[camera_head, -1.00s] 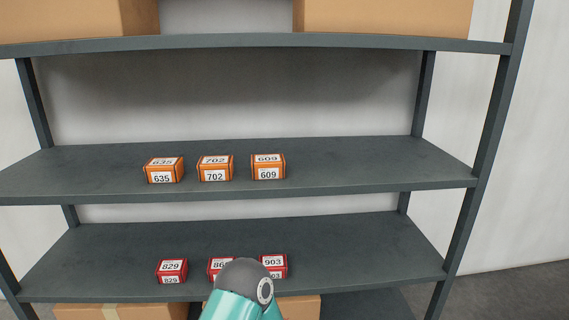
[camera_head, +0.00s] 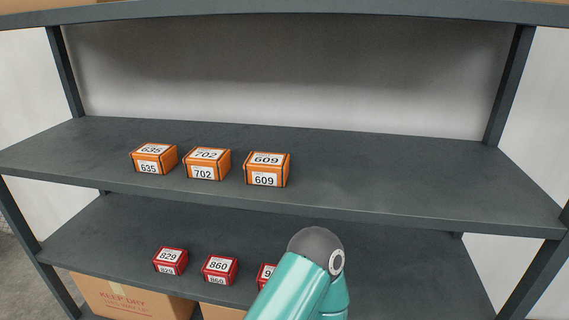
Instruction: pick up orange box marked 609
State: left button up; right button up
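The orange box marked 609 (camera_head: 267,170) sits on the middle shelf (camera_head: 400,185), the rightmost of three orange boxes in a row. Its white labels show on the top and front faces. To its left stand the orange box marked 702 (camera_head: 206,164) and the orange box marked 635 (camera_head: 153,159). A teal arm link of mine with a grey rounded joint rises from the bottom, below and right of the 609 box and apart from it. Neither gripper shows in the view.
The lower shelf (camera_head: 390,265) holds red boxes marked 829 (camera_head: 170,261) and 860 (camera_head: 219,270), and a third partly hidden by my arm. Cardboard boxes (camera_head: 130,298) stand below. The middle shelf is clear right of 609. Dark uprights (camera_head: 508,85) flank the shelves.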

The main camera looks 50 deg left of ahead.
aim_at(268, 169)
jog(key=z, duration=1.6)
jog(key=i, duration=0.15)
jog(key=u, duration=4)
jog(key=k, duration=0.8)
jog(key=u, duration=0.15)
jog(key=i, duration=1.15)
jog(key=z, duration=0.05)
